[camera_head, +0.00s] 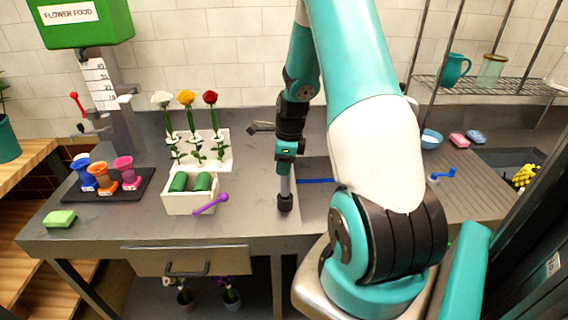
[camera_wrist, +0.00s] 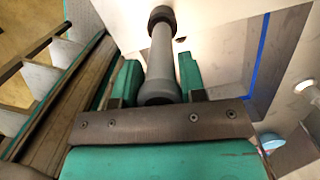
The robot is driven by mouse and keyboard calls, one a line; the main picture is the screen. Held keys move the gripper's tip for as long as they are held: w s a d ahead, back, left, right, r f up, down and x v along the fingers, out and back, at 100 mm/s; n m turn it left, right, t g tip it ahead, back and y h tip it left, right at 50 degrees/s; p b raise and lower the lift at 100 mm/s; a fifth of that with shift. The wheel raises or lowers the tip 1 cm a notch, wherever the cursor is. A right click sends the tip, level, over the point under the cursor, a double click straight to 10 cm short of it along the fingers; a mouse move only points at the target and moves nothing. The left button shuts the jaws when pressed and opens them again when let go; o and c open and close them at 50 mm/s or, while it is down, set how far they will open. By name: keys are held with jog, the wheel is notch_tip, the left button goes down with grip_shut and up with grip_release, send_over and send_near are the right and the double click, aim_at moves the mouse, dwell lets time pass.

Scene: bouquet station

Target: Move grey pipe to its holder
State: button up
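The grey pipe (camera_head: 285,187) hangs upright below my gripper (camera_head: 287,152), its dark end cap low by the worktop's front, left of the recess. I cannot tell whether the cap touches the worktop. I cannot make out the pipe's holder for sure in either view.
A recess with a blue strip (camera_head: 315,181) lies right of the pipe. Left are a cream box (camera_head: 190,203) with green rolls, a purple tool (camera_head: 211,204), a flower rack (camera_head: 213,160) and a dark tray (camera_head: 74,190) with coloured cups. A blue-handled item (camera_head: 442,174) lies right.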

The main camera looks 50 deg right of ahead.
jog(key=o, duration=0.5)
jog(key=r+b, duration=0.1)
jog(key=r, duration=0.4)
jog(key=s+r+b, duration=0.1)
jog(key=r, duration=0.5)
jog(key=d+r, duration=0.1)
jog(key=r, duration=0.5)
jog(key=shift+s+r+b, duration=0.2)
jog(key=shift+s+b, duration=0.15)
jog(key=shift+b, duration=0.05)
